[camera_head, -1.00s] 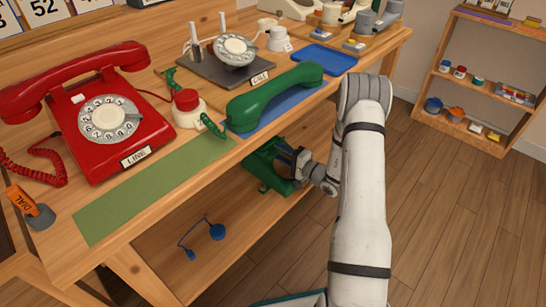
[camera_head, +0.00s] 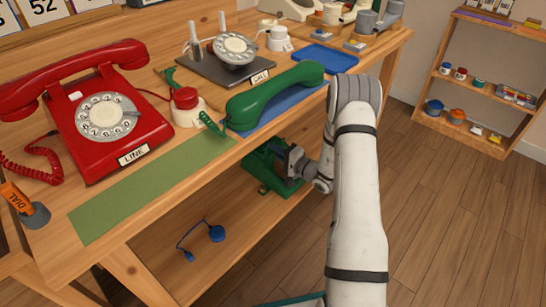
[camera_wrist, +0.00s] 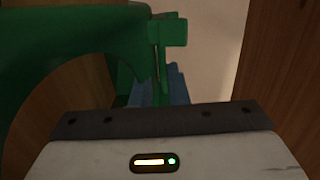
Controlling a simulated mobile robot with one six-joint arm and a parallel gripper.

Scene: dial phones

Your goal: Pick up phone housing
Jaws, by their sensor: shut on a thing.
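The green phone housing (camera_head: 262,167) is on the lower shelf of the bench, below the front edge of the top. My gripper (camera_head: 289,165) is at its right side and shut on it. In the wrist view the green housing (camera_wrist: 75,60) fills the upper left, and a green post with a block on top stands between the blue finger pads of my gripper (camera_wrist: 160,88). The far part of the housing is hidden under the bench top. I cannot tell whether it touches the shelf.
A green handset (camera_head: 275,95) lies on the blue mat near the edge above. A red phone (camera_head: 105,115) stands at the left, beside a bare green mat (camera_head: 150,190). A blue part (camera_head: 216,233) lies on the lower shelf. Floor to the right is free.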

